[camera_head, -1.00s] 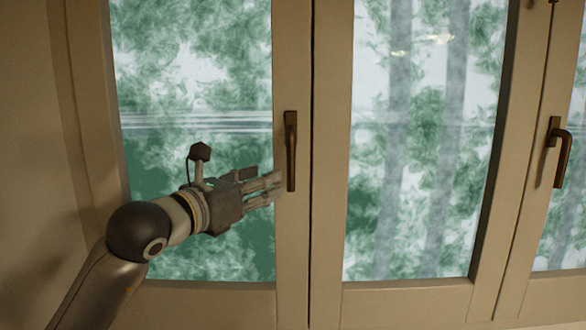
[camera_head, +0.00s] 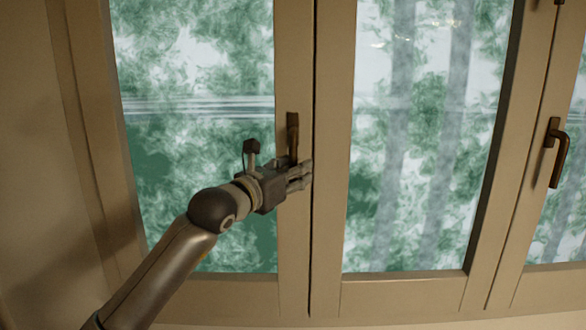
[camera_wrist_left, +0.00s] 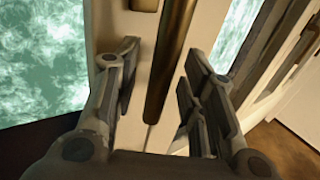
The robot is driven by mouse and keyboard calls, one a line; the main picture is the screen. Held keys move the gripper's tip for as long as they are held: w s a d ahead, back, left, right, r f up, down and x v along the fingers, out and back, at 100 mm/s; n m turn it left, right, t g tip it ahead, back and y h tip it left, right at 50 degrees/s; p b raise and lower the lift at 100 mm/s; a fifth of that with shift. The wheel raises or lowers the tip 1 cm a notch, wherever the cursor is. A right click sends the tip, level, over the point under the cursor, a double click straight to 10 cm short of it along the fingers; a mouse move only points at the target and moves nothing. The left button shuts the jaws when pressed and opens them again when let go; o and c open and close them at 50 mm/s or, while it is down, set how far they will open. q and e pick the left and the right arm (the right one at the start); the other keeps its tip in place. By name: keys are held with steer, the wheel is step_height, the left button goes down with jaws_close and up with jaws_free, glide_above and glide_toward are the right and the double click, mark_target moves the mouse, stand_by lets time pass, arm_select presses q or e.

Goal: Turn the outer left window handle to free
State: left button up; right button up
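The outer left window handle (camera_head: 292,130) is a dark bronze lever on the frame post left of the middle, pointing straight down. My left gripper (camera_head: 303,173) is at its lower part and hides it in the head view. In the left wrist view the handle's bar (camera_wrist_left: 172,60) runs between the two fingers of my left gripper (camera_wrist_left: 160,82). The fingers are open, one on each side of the bar, with a visible gap on both sides. My right gripper is not in view.
A second bronze handle (camera_head: 556,155) is on the window frame at the right, also pointing down. Glass panes (camera_head: 410,140) lie on both sides of the post. A plain wall (camera_head: 30,150) is at the left.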

arm_select(q)
jaws_close()
steer(key=shift+a, duration=0.1)
stand_by(0.3)
